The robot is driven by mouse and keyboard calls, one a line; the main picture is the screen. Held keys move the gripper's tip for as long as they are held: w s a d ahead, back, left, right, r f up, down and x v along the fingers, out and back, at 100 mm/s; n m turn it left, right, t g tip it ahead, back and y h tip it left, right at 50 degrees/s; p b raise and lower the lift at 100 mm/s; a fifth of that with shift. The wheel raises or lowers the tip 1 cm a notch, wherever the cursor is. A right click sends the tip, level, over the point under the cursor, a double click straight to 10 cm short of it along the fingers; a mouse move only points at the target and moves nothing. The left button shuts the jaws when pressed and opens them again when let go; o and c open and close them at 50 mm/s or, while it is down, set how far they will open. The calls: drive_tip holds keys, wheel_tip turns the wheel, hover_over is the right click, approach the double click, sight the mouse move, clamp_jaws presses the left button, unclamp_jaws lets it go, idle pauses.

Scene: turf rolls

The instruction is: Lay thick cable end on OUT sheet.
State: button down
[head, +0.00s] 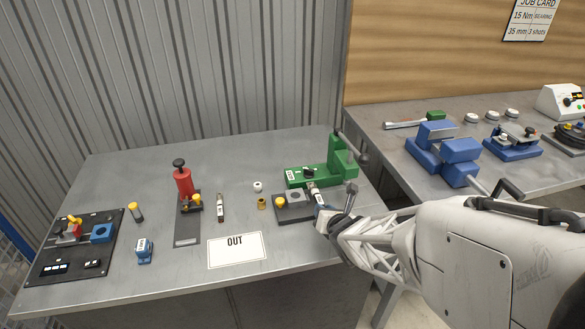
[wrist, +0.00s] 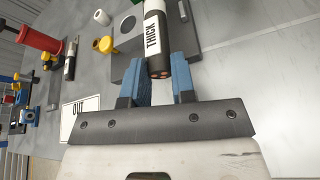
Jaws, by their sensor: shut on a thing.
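The thick cable end (wrist: 154,42) is black with a white label reading THICK and copper showing at its near end. It lies between the blue fingers of my gripper (wrist: 162,82), which is shut on it. In the head view the cable end (head: 314,194) shows at my gripper (head: 322,210), in front of the green press and by a dark grey block. The OUT sheet (head: 238,257) lies bare on the table to the left of my gripper. It also shows in the wrist view (wrist: 91,104), at the left.
The green press (head: 318,176) stands just behind my gripper.

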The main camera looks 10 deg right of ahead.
drive_tip(key=shift+w+f, duration=0.2)
drive_tip(key=shift+f, duration=1.35)
drive_tip(key=c, duration=0.9)
unclamp_jaws()
drive_tip(key=shift+c, duration=0.2)
drive_tip(key=shift+f, duration=0.1)
drive_tip(key=shift+f, duration=0.15)
drive_tip(key=shift+v, duration=3.95)
